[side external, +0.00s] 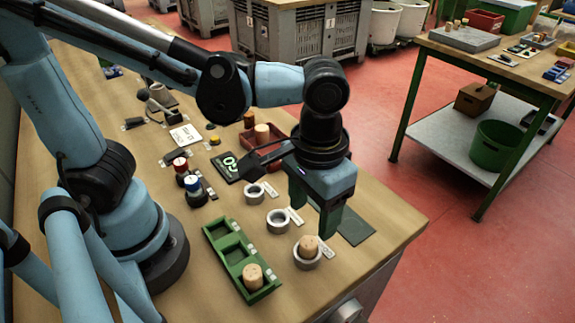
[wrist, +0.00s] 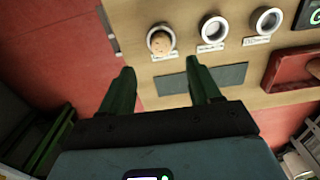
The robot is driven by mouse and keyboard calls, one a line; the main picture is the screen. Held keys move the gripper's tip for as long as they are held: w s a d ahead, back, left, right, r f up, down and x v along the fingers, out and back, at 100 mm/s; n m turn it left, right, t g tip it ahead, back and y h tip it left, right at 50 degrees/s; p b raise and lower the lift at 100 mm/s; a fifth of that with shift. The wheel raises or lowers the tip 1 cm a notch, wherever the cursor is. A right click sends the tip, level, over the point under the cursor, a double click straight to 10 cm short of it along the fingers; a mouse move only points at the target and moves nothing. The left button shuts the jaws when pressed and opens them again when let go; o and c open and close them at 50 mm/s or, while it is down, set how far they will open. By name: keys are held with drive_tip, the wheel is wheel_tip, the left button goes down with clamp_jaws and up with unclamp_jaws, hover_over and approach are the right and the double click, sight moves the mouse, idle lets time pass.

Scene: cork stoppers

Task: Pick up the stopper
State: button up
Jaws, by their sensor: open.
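A light cork stopper (side external: 308,246) sits upright in a grey ring holder (side external: 308,261) near the front right of the table. It also shows in the wrist view (wrist: 160,41), seen from above in its ring, beyond my fingertips. My gripper (side external: 312,218) is open and empty and points down, above and slightly behind that ring in the side view. In the wrist view my two fingers (wrist: 160,68) are apart, with the stopper past the gap between them. Another cork stopper (side external: 253,274) stands in the near compartment of the green tray (side external: 214,231).
Two empty grey rings (side external: 277,221) (side external: 254,194) stand in line with the stopper's ring. A red tray (side external: 272,149) with a cork stands behind my gripper. A dark flat mat (side external: 355,230) lies near the table's right edge. Bottles with red and blue caps (side external: 192,187) stand left.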

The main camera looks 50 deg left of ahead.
sight(308, 243)
drive_tip(key=shift+s+f, duration=0.15)
drive_tip(key=shift+f, duration=3.7)
drive_tip(key=shift+c, duration=0.3)
clamp_jaws()
drive_tip(key=shift+r, duration=0.1)
